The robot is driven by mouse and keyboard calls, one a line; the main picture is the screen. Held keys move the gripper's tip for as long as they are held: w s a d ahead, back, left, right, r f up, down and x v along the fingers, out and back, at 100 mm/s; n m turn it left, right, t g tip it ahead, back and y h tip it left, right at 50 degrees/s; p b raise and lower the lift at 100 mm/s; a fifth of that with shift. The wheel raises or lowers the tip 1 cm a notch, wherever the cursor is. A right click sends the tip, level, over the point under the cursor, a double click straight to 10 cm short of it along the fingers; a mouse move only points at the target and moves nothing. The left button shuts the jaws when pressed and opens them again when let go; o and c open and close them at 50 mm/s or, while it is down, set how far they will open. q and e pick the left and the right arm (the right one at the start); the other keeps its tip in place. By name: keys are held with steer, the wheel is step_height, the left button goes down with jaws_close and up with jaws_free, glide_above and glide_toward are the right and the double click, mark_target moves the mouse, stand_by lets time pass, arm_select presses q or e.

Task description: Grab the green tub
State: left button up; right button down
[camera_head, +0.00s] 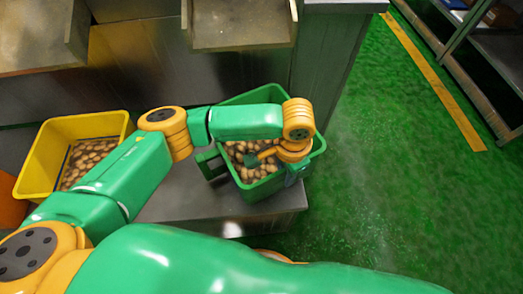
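The green tub (262,189) stands on a grey metal surface in the middle of the head view. It holds many round, brown, potato-like items. A green handle-like bracket sticks out on its left side. My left arm reaches across the tub from the left and hides part of its far half. My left gripper (293,170) is at the tub's right side, close to the rim. The wrist partly hides the fingers, so I cannot tell whether they are open or shut, or touch the rim. My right gripper is not in view.
A yellow tub (42,160) with similar brown items stands at the left. Metal trays or chutes (238,28) are above, at the back. Open green floor (400,190) with a yellow line lies to the right, and a shelf rack (480,75) stands at the upper right.

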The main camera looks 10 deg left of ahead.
arm_select(q)
jaws_close()
steer(key=shift+w+r, duration=0.1)
stand_by(1.1)
